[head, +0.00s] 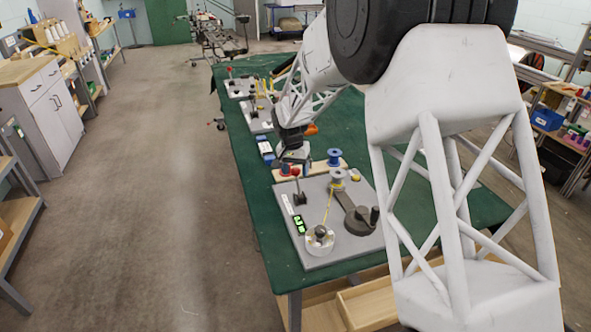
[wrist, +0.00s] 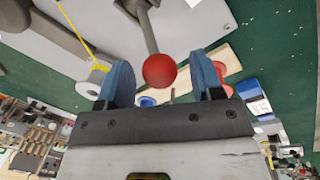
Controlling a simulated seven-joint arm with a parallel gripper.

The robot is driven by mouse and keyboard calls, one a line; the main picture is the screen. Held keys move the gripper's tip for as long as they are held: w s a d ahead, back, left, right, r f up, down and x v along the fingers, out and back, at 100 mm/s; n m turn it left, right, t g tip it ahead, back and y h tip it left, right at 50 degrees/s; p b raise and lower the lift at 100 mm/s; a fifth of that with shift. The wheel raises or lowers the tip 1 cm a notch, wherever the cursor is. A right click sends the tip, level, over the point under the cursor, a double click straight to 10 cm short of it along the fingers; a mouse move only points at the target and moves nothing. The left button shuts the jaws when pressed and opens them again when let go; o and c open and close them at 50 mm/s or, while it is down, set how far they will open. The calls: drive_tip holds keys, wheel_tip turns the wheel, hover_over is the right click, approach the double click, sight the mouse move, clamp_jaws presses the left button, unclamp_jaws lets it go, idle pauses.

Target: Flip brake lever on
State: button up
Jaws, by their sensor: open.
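The brake lever is a thin grey rod with a red ball knob (wrist: 160,70). In the head view the lever (head: 299,190) stands on the near grey board (head: 346,254), toward its back left, and its red knob shows just below my gripper (head: 292,160). In the wrist view my gripper (wrist: 160,62) is open, with one blue finger on each side of the knob. Gaps show between the knob and both fingers. I cannot tell whether the knob is at fingertip depth.
The near board also carries a green display (head: 299,224), a crank (head: 361,216), a spool (head: 337,178) and yellow thread running to a round white part (head: 319,241). A blue spool (head: 334,157) stands just behind. More boards lie farther along the green table (head: 245,150).

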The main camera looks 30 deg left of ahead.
clamp_jaws()
